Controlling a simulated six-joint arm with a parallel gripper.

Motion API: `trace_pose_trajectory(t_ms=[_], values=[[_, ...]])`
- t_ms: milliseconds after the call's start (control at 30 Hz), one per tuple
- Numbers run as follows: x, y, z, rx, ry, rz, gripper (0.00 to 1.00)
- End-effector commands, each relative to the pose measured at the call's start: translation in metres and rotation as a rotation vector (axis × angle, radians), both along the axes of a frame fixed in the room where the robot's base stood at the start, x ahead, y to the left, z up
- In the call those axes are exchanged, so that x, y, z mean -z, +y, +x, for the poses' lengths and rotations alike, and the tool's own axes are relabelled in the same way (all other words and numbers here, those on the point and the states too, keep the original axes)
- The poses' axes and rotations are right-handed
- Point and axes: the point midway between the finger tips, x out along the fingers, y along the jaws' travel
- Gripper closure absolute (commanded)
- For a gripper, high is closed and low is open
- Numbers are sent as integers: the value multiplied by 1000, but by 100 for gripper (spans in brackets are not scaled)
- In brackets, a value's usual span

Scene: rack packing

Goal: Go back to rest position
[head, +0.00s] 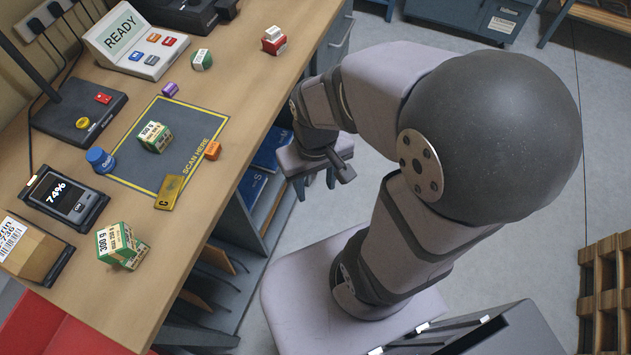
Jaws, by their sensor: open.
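My gripper (318,184) hangs beside the table's right edge, over the floor side and apart from the bench items. Its fingers are partly hidden by its own body, but it is open and nothing shows between them. My arm is folded, with its large dark joint at the upper right of the view.
The wooden bench (255,85) holds a grey scan mat (165,118) with a green-and-white box (154,137) on it. More green-and-white boxes (116,242) stand at the front left. A yellow block (169,192) lies on the mat's near edge. Pallets (606,295) stand right.

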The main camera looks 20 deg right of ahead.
Motion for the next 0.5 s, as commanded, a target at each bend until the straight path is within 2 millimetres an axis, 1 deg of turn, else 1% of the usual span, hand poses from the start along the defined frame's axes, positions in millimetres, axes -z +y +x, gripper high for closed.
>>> trace_pose_trajectory(t_ms=[267, 367, 500], values=[[-2, 0, 0, 4, 0, 1, 56], [-11, 0, 0, 5, 0, 1, 56], [-33, 0, 0, 6, 0, 2, 56]])
